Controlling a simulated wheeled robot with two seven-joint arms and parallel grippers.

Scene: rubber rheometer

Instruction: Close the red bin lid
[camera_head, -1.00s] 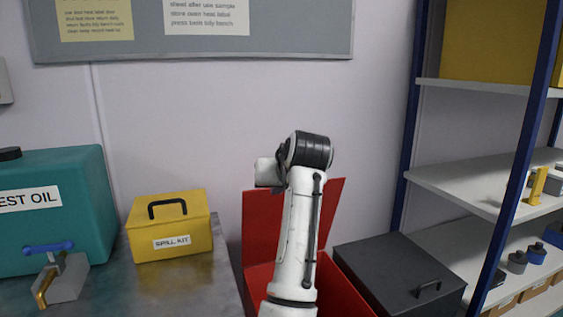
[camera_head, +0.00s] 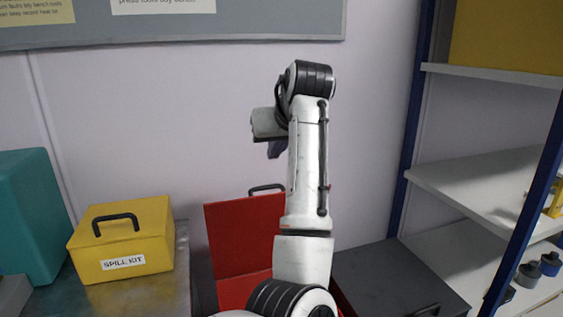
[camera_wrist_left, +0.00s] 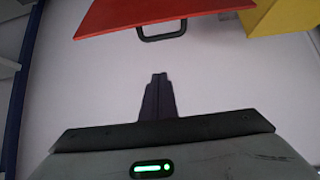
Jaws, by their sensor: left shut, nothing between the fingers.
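The red bin's lid (camera_head: 243,236) stands open and upright against the wall side, with a dark handle (camera_head: 267,188) on its top edge. The bin's body (camera_head: 236,287) is partly hidden behind my left arm. My left gripper (camera_head: 274,150) is above the lid, near the wall, and its fingers point down. In the left wrist view the shut, empty fingers (camera_wrist_left: 158,82) point toward the lid's handle (camera_wrist_left: 162,32) and are apart from it. The red lid (camera_wrist_left: 140,14) shows beyond them. My right gripper is not in view.
A yellow spill kit box (camera_head: 125,242) stands on the metal bench to the left, with a teal container (camera_head: 32,215) beyond. A dark lidded bin (camera_head: 390,278) is close on the right. Shelves (camera_head: 480,184) with blue posts stand farther right.

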